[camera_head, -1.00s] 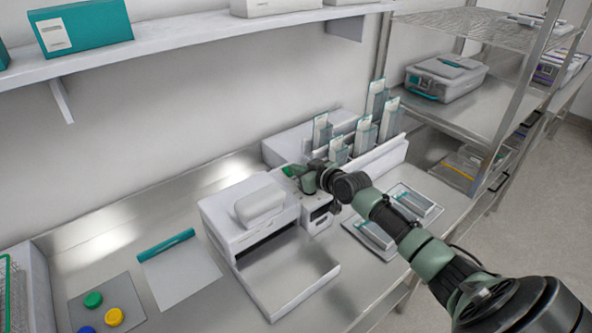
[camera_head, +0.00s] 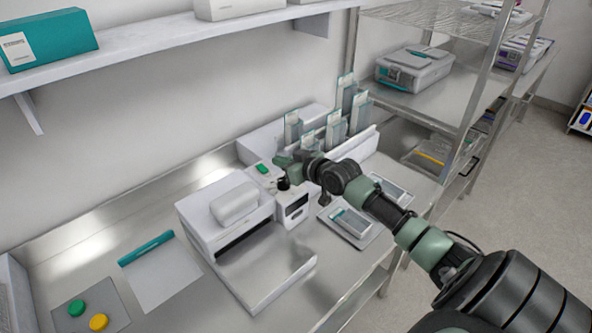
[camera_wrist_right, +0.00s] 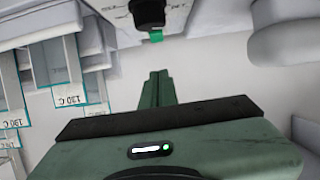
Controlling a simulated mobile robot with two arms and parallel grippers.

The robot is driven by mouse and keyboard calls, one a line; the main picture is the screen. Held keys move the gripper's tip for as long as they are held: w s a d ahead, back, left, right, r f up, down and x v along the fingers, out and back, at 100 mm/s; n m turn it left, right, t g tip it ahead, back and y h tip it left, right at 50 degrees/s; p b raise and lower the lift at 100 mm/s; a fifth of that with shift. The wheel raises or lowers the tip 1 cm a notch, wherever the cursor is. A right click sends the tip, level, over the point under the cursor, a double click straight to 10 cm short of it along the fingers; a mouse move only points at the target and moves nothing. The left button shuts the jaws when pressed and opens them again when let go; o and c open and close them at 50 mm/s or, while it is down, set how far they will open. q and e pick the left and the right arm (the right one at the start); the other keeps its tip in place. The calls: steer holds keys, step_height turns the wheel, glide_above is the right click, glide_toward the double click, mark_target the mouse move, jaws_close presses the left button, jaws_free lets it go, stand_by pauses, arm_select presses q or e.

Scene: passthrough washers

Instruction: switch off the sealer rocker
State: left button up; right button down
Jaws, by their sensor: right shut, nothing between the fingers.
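The white sealer (camera_head: 205,225) stands on the steel bench, with a control box (camera_head: 292,212) at its right. A green rocker (camera_head: 262,168) sits on the box's top behind a black knob (camera_head: 283,184). In the right wrist view the green piece (camera_wrist_right: 156,37) and the knob (camera_wrist_right: 149,12) show at the top edge, beyond the fingertips. I cannot tell which way the rocker is tipped. My right gripper (camera_head: 281,160) is shut and empty, just right of and behind the rocker, apparently clear of it. The right wrist view shows its fingers (camera_wrist_right: 157,82) together. My left gripper is out of view.
Upright pouches (camera_head: 335,120) stand in a rack behind my right gripper. A tray of pouches (camera_head: 350,222) lies right of the sealer. Left are a teal-edged sheet (camera_head: 160,270) and a grey mat (camera_head: 75,323) with coloured discs. A shelf (camera_head: 150,58) overhangs the back.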

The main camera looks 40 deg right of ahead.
steer(key=s+b, duration=0.1)
steer(key=s, duration=0.2)
steer(key=shift+s+f, duration=0.15)
steer(key=shift+s, duration=0.2)
steer(key=shift+v, duration=0.9)
steer(key=shift+d, duration=0.1)
